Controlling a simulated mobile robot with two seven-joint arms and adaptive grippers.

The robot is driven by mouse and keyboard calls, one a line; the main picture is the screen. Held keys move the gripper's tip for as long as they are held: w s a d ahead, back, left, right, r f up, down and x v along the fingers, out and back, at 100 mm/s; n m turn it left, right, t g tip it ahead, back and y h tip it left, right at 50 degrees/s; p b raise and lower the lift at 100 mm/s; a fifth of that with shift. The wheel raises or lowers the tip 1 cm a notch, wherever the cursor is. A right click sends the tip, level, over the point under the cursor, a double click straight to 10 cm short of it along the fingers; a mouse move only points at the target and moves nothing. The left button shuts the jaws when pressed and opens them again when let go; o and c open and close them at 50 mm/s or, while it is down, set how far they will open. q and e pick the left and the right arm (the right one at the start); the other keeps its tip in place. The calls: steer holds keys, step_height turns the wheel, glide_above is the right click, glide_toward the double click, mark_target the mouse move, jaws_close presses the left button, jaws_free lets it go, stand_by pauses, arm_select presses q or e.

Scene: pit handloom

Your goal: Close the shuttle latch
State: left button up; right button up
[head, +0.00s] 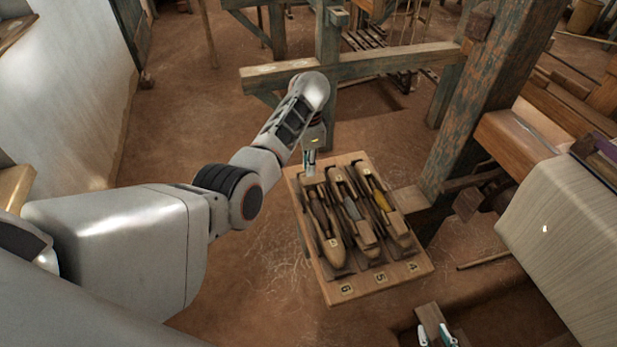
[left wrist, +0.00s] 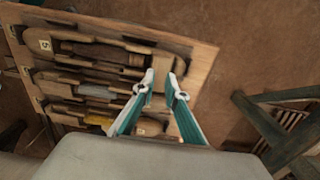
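A wooden tray (head: 343,292) holds three boat-shaped shuttles side by side in slots. The left shuttle has a brown bobbin (head: 318,212), the middle one a grey bobbin (head: 352,208) and the right one a yellow bobbin (head: 382,202). I cannot make out which small part is a latch. My left gripper (head: 310,161) points down at the tray's far edge, by the left shuttle's far end.
Number labels mark the tray's near edge. A thick loom post (head: 482,105) and a cloth-covered beam (head: 560,235) stand to the right. A crossbeam (head: 400,62) lies beyond the tray. The earth floor left of the tray is clear up to a white wall (head: 70,85).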

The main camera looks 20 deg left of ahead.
mark_target(308, 181)
arm_select(q)
steer(key=shift+a+f, duration=0.15)
steer(key=shift+f, duration=2.7)
steer(key=shift+c, duration=0.5)
jaws_close()
